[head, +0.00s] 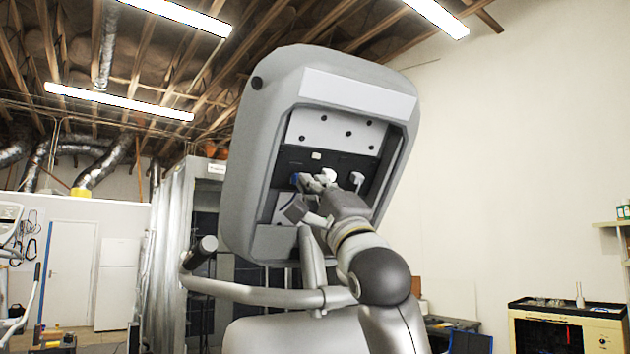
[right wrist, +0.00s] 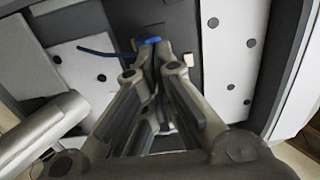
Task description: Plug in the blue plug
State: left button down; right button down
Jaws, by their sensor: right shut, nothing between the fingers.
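The blue plug (head: 295,178) is at the left of the dark recessed panel (head: 345,163) in the back of the grey console. In the right wrist view the blue plug (right wrist: 148,41) shows just beyond my fingertips, with a thin blue cable (right wrist: 100,51) running left from it. My right gripper (head: 308,183) reaches into the recess with its fingers shut and empty. The closed fingertips (right wrist: 153,50) are right at the blue plug, touching or nearly so. The fingers hide part of the plug, and I cannot tell how deep it sits in its socket. My left gripper is out of view.
White connectors (head: 357,179) sit on the panel right of my gripper. A perforated white plate (head: 338,130) is above. The console housing (head: 262,130) surrounds the recess closely. A grey handlebar (head: 250,294) passes below. A yellow tool cart (head: 568,330) stands far right.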

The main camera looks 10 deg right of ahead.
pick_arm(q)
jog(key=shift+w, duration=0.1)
pick_arm(e)
jog(key=shift+w+a+r+p, duration=0.1)
jog(key=shift+w+r+p, duration=0.3)
jog(key=shift+r+p, duration=0.25)
jog(key=shift+w+r, duration=0.1)
jog(key=shift+w, duration=0.15)
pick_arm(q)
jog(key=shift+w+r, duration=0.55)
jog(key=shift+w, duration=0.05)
pick_arm(e)
jog(key=shift+s, duration=0.1)
